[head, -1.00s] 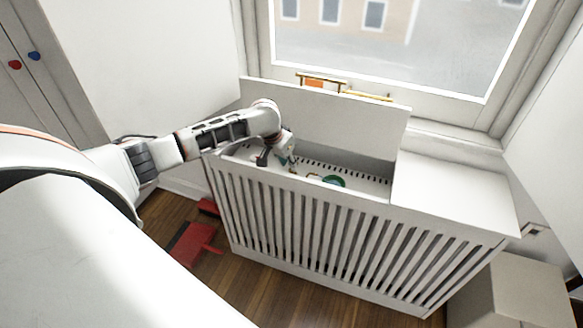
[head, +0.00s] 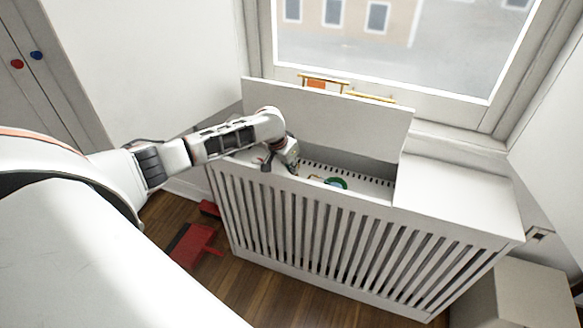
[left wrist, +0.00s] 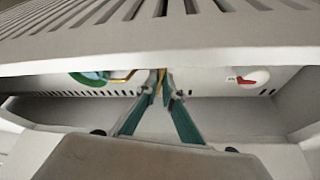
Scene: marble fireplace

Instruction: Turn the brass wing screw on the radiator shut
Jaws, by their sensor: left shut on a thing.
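The white slatted radiator cover (head: 335,240) stands under the window with its lid raised. My left gripper (left wrist: 161,84) reaches down into the opening at its left end. In the left wrist view its two teal-lined fingers come together on a small brass piece, which looks like the wing screw (left wrist: 159,90); the fingertips hide most of it. In the head view the gripper's body (head: 289,153) shows above the opening, and the screw cannot be made out. My right gripper is in neither view.
A green ring-shaped thing (head: 337,182) lies inside the opening, right of the gripper. A white knob with a red mark (left wrist: 248,78) shows in the left wrist view. The raised lid (head: 340,120) stands close behind the gripper. A red object (head: 192,246) lies on the floor.

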